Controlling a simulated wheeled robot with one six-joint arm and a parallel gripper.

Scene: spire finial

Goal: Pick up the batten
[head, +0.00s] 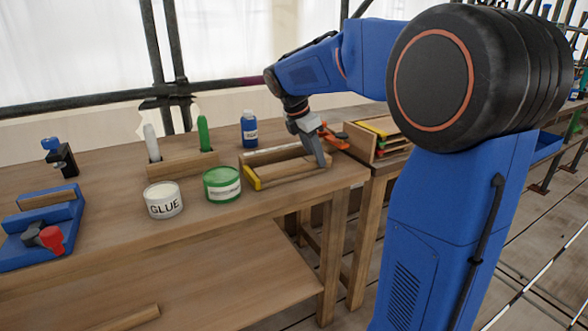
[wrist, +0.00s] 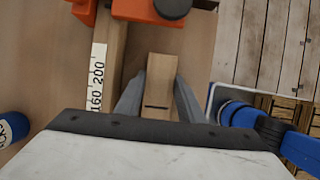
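The batten (head: 292,169) is a light wooden strip lying on the workbench, with a yellow piece at its near left end. In the wrist view the batten (wrist: 161,77) runs between my two fingers, and a dark line crosses it. My gripper (head: 322,163) points down at the batten's right part. In the wrist view my gripper (wrist: 161,80) has one finger along each side of the batten, with little or no gap. Whether the fingers press on it I cannot tell. The batten's lower part is hidden behind my gripper body.
A ruler strip (wrist: 97,75) on wood lies left of the batten. An orange tool (wrist: 150,10) is beyond it. A green tin (head: 221,184), glue tin (head: 163,200) and blue bottle (head: 249,130) stand nearby. A blue fixture (head: 40,225) is at left. The bench edge is close on the right.

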